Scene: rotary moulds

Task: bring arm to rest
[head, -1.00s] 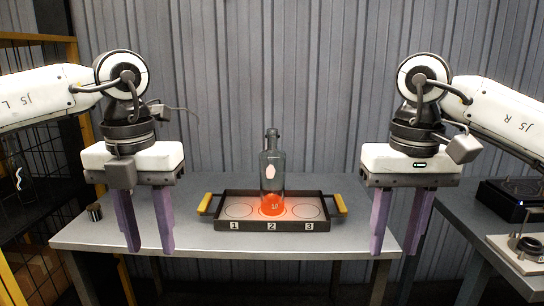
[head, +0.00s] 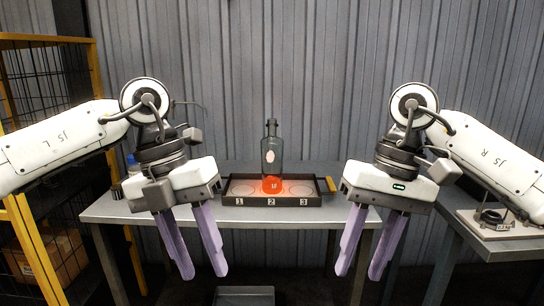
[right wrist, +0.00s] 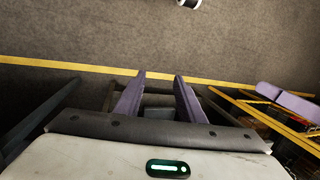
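My left gripper (head: 204,273) hangs in front of the table's left side, its two purple fingers apart and empty. My right gripper (head: 359,275) hangs in front of the table's right end, also with fingers apart and nothing between them. In the right wrist view its fingers (right wrist: 160,77) stand apart over the floor. Both grippers are tilted, fingers pointing down, and touch nothing that I can see.
The grey table (head: 300,217) bears a dark tray (head: 229,190) with numbered places. A glass bottle (head: 271,151) with a glowing orange base stands upright at place 2. A side table (head: 475,246) stands at right, a yellow-framed cage (head: 100,85) at left.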

